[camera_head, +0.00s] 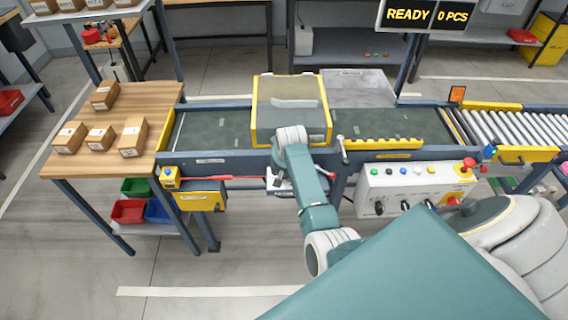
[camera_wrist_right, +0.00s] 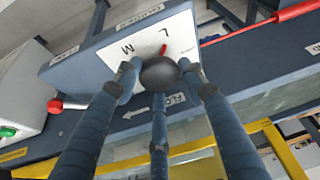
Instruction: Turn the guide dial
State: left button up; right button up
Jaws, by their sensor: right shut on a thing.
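The guide dial is a dark round knob (camera_wrist_right: 159,73) on a white plate (camera_wrist_right: 178,40) lettered M and L, in the right wrist view. A short red pointer (camera_wrist_right: 163,50) sticks out past the knob toward the L. My right gripper (camera_wrist_right: 160,78) has its blue-grey fingers closed around the knob. In the head view the right gripper (camera_head: 279,182) is at the conveyor's front side, partly hidden by my arm; the white dial plate (camera_head: 286,188) shows only in part, and the knob is hidden there. My left gripper is out of view.
A yellow-framed clear cover (camera_head: 262,112) stands on the conveyor above the dial. A control box (camera_head: 400,190) with buttons and knobs is to the right. A wooden table (camera_head: 92,166) with several cartons is at left. A sign (camera_head: 428,14) reads READY, 0 PCS.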

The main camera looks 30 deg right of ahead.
jog(key=shift+d+r+n+y+p, duration=0.2)
jog(key=shift+d+n+y+p, duration=0.1)
jog(key=shift+n+p, duration=0.6)
jog(key=shift+w+n, duration=0.1)
jog(key=shift+n, duration=0.2)
jog(key=o, duration=1.2)
